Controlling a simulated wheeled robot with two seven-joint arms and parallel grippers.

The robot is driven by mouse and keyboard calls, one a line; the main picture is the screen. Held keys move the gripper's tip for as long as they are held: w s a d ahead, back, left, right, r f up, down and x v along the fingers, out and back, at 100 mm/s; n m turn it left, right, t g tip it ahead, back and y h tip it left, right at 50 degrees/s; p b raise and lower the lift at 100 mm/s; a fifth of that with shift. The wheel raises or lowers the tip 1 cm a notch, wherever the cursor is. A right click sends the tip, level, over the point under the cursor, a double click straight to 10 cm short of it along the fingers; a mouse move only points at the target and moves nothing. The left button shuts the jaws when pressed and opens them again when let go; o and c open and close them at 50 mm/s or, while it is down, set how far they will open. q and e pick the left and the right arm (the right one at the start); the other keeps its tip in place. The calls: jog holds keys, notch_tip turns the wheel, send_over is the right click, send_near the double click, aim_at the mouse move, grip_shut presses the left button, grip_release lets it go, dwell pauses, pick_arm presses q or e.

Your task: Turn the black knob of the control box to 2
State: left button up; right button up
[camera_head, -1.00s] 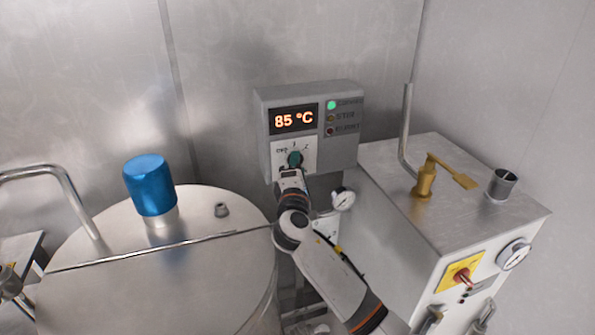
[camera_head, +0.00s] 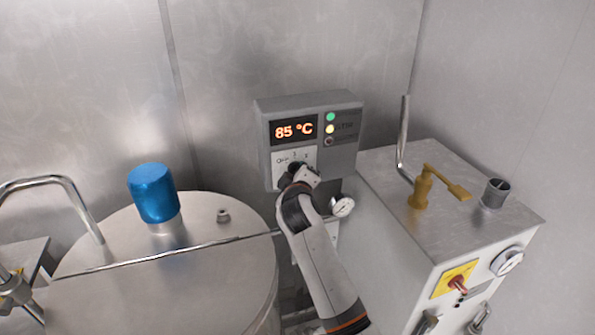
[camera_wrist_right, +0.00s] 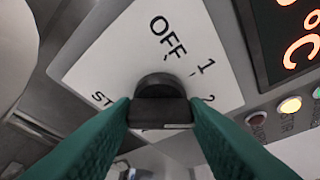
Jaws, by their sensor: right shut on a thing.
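The grey control box (camera_head: 345,170) is on the back wall with an orange "85 °C" display (camera_head: 294,130). Its black knob (camera_wrist_right: 160,88) sits on a white dial plate (camera_wrist_right: 115,60) marked OFF, 1, 2 and a partly hidden "ST" label. My right gripper (camera_wrist_right: 160,112) is shut on the knob, one green finger on each side. In the head view my right gripper (camera_head: 296,172) covers most of the knob. Which mark the knob points at cannot be told. In the head view the green lamp (camera_head: 330,116) and yellow lamp (camera_head: 329,128) are lit. My left gripper is not in view.
A steel vessel (camera_head: 110,285) with a blue cap (camera_head: 153,193) stands at left. A steel cabinet (camera_head: 425,245) with a brass valve (camera_head: 425,187) and an upright pipe (camera_head: 403,140) stands at right. A small gauge (camera_head: 343,207) is just below the box.

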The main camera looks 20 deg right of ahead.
jog(key=shift+m+y+p, duration=0.3)
jog(key=shift+m+p, duration=0.1)
jog(key=shift+m, duration=0.2)
jog(key=o, duration=1)
jog(key=shift+r, duration=0.1)
jog(key=p+v, duration=0.2)
jog(key=v, duration=1)
jog(key=shift+r, duration=0.1)
